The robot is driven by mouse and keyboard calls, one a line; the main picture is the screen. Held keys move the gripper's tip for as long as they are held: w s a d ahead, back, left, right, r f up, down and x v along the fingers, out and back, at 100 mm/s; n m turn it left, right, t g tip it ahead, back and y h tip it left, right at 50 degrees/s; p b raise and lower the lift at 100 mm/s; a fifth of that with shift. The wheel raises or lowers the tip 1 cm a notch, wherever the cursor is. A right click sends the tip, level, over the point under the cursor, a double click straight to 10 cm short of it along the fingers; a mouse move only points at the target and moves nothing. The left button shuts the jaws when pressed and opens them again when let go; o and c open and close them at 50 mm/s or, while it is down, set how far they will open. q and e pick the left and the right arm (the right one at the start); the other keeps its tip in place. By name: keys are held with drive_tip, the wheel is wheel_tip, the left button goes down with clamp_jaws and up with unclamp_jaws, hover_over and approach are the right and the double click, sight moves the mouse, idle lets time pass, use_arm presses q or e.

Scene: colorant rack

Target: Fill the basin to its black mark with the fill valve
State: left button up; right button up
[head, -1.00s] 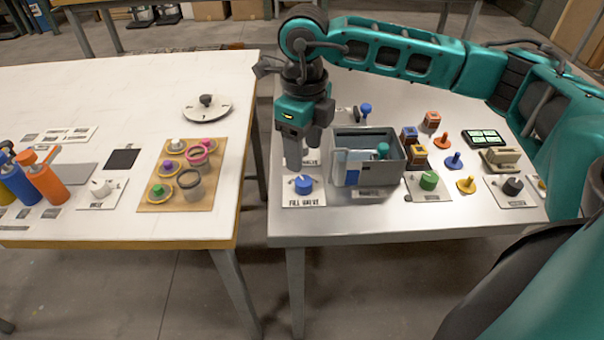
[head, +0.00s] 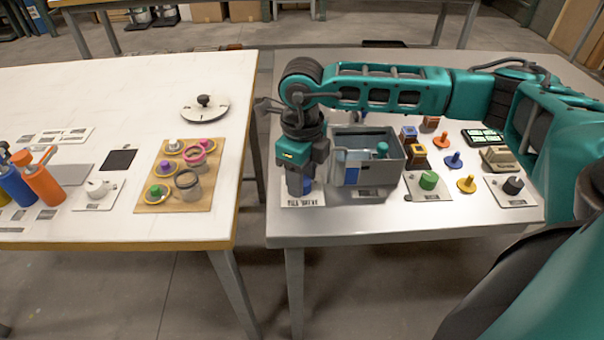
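The fill valve is a blue knob (head: 308,187) on a white plate (head: 303,201) at the front left of the metal table. My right gripper (head: 300,190) points down at the knob and covers most of it. I cannot tell whether its fingers touch the knob or how far apart they are. My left gripper is not in view.
Right of the basin stand a green knob (head: 428,180), yellow (head: 466,184) and blue pegs (head: 453,160), small boxes and a black knob (head: 513,185). A gap separates the white table (head: 100,90) from this table. The front edge lies close below the valve.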

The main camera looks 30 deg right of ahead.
drive_tip(key=c, duration=0.7)
drive_tip(key=shift+f+n+b, duration=0.1)
drive_tip(key=shift+n+b, duration=0.4)
drive_tip(key=shift+n, duration=0.8)
drive_tip(key=shift+n+b, duration=0.45)
drive_tip(key=shift+n, duration=0.25)
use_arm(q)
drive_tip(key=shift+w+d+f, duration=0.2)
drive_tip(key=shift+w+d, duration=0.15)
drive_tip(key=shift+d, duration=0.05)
